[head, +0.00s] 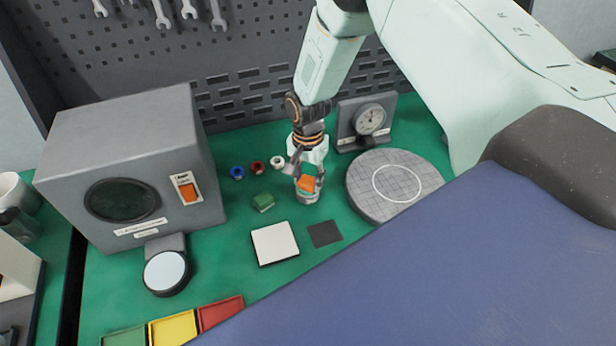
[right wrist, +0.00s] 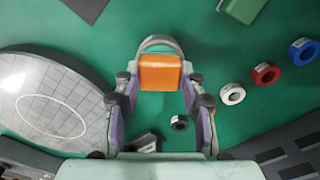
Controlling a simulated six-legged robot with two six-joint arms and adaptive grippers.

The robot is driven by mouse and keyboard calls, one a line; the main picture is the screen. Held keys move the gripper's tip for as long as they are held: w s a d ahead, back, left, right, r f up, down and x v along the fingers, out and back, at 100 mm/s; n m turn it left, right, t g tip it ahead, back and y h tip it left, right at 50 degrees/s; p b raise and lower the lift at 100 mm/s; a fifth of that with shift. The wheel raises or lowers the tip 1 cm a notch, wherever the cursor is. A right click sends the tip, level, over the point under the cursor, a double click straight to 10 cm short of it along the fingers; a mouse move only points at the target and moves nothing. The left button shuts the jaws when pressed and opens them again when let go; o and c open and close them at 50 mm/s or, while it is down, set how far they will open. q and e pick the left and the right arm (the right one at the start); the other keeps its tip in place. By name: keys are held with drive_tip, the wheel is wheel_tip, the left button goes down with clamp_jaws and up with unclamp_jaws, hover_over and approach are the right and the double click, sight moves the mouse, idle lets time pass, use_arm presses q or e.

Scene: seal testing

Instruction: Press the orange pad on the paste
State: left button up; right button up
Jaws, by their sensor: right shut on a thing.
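My right gripper (head: 306,182) points down over the green mat, left of the round grey plate. It is shut on the orange pad (head: 306,184), which also shows between the fingers in the right wrist view (right wrist: 160,72). A small round grey container (head: 307,198) is directly beneath the pad; its curved rim (right wrist: 158,40) shows behind the pad in the right wrist view. The pad and gripper hide the inside of the container, so I cannot see the paste or tell whether the pad touches it. My left gripper is not in view.
A green block (head: 263,202), white square plate (head: 274,243) and dark square sheet (head: 325,234) lie nearby. Blue (head: 237,172), red (head: 257,168) and white (head: 277,162) rings lie behind. A dial gauge (head: 369,119) and the gridded round plate (head: 368,204) stand right, a grey box (head: 130,150) left.

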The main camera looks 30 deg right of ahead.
sight(308, 181)
idle(0.5)
drive_tip(key=shift+r+p, duration=0.75)
drive_tip(key=shift+p, duration=0.05)
wheel_tip(308, 181, up, 2)
drive_tip(key=shift+r+p, duration=0.2)
drive_tip(key=shift+p, duration=0.9)
wheel_tip(308, 181, up, 3)
drive_tip(key=p, duration=0.3)
drive_tip(key=shift+s, duration=0.1)
